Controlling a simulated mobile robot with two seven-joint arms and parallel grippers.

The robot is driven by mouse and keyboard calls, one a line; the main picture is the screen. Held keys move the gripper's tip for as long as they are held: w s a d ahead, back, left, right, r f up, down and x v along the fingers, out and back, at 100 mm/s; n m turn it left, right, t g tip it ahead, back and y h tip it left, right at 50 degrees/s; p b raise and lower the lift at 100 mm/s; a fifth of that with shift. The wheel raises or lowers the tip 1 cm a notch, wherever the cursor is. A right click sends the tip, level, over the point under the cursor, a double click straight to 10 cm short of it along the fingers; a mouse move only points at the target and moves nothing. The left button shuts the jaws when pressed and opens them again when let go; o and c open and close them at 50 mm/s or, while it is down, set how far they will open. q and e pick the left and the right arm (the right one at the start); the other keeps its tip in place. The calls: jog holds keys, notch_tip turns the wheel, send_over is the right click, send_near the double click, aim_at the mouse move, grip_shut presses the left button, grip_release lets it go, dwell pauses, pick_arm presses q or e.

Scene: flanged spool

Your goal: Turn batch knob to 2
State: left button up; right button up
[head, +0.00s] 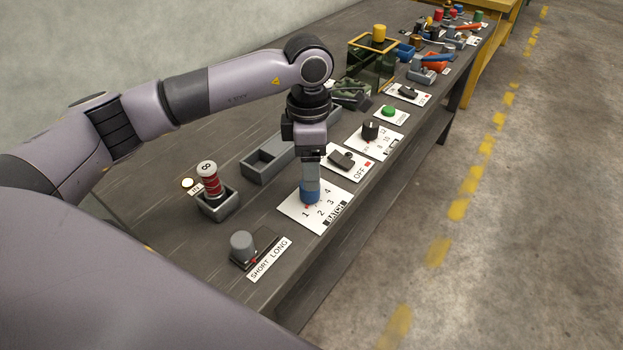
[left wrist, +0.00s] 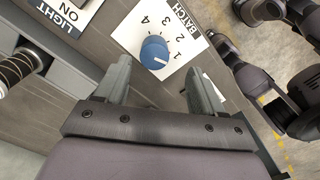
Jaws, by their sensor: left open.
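The blue batch knob (head: 309,190) stands on a white plate (head: 329,222) marked 1 to 4 and BATCH, near the bench's front edge. It also shows in the left wrist view (left wrist: 153,50), where a white mark on it points to the lower right, toward the side of the 1. I cannot tell its exact setting. My left gripper (head: 310,168) points down over the knob in the head view. In the left wrist view its two fingers (left wrist: 162,86) are apart and empty, with the knob beyond them.
A grey knob (head: 242,246) with a SHORT LONG label stands in front. A red-and-black spool (head: 209,180) sits in a grey holder to the left. A dark OFF switch (head: 342,160) and a black dial (head: 370,130) stand just behind the batch plate.

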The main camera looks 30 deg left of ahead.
pick_arm(q)
jog(key=shift+w+a, duration=0.15)
jog(key=shift+a, duration=0.2)
jog(key=shift+f, duration=0.25)
jog(key=shift+f+p, duration=0.3)
jog(key=shift+f, duration=2.85)
jog(key=c, duration=1.1)
